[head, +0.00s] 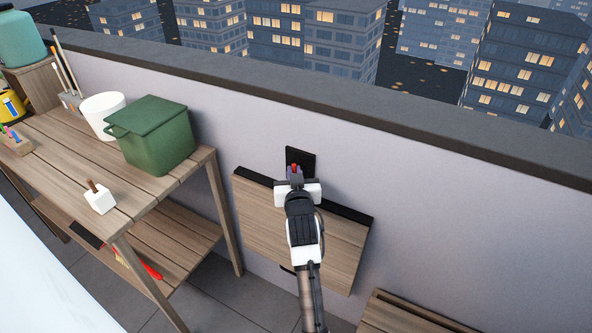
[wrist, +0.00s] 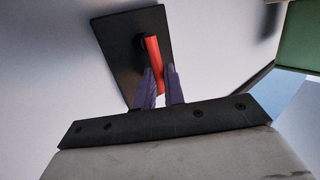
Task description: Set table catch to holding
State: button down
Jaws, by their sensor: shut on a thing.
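The table catch is a red lever (head: 294,167) on a black plate (head: 305,155) fixed to the parapet wall. In the wrist view the red lever (wrist: 153,50) runs from a pivot on the black plate (wrist: 115,38) down between the purple fingers. My gripper (wrist: 161,80) is shut on the lever's free end. In the head view my gripper (head: 294,175) is at the plate, and hides much of the catch. A wooden wall table (head: 340,240) with a black rear strip is just below the plate, with my arm in front of it.
A slatted wooden bench (head: 70,150) stands at left, with a green lidded bin (head: 160,145), a white pot (head: 97,120) and a white block with a brown handle (head: 100,200). Another wooden piece (head: 395,318) is at lower right. The wall right of the catch is clear.

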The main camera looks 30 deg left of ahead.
jog(key=c, duration=1.8)
grip_release()
jog(key=shift+o, duration=0.2)
jog(key=b+v, duration=0.3)
jog(key=v, duration=1)
jog(key=shift+s+d, duration=0.2)
jog(key=shift+s, duration=0.15)
